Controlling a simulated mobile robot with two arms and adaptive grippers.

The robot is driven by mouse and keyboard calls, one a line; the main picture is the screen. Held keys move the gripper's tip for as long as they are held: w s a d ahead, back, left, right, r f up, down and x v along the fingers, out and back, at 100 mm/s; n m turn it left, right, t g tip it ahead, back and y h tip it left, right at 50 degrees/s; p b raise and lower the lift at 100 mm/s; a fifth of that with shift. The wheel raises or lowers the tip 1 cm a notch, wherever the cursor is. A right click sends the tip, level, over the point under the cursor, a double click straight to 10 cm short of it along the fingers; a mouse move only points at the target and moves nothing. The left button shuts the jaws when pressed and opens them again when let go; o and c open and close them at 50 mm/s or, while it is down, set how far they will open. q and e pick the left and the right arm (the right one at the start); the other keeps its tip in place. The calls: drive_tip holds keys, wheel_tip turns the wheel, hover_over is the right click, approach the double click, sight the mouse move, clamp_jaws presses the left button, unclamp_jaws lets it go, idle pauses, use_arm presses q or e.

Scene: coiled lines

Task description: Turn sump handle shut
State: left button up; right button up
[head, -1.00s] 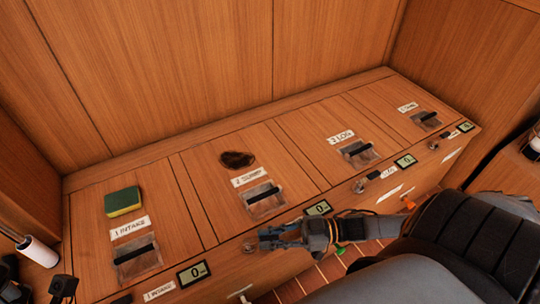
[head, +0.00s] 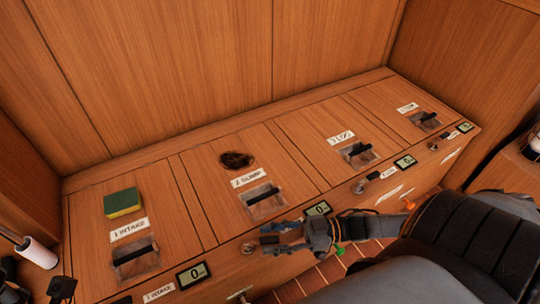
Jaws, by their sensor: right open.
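The lid labelled "2 SUMP" (head: 247,177) is second from the left on the long wooden locker bench, with a recessed pull holding a black bar (head: 260,195). A small round metal fitting (head: 249,248) sits on the front face below the sump lid; I cannot tell its turn position. My right gripper (head: 265,238) reaches in from the right, open and empty, with its fingertips just right of that fitting. Whether they touch it I cannot tell. The gripper covers part of the front face between the fitting and the sump display (head: 318,208). My left gripper is not in view.
A green-and-yellow sponge (head: 123,202) lies on the intake lid, and a dark round patch (head: 237,160) is on the sump lid. A similar front handle (head: 359,188) sits below the third lid. A pale handle (head: 240,293) shows low in front. Wooden walls close the back.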

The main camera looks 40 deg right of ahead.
drive_tip(key=v, duration=1.1)
drive_tip(key=shift+d, duration=0.1)
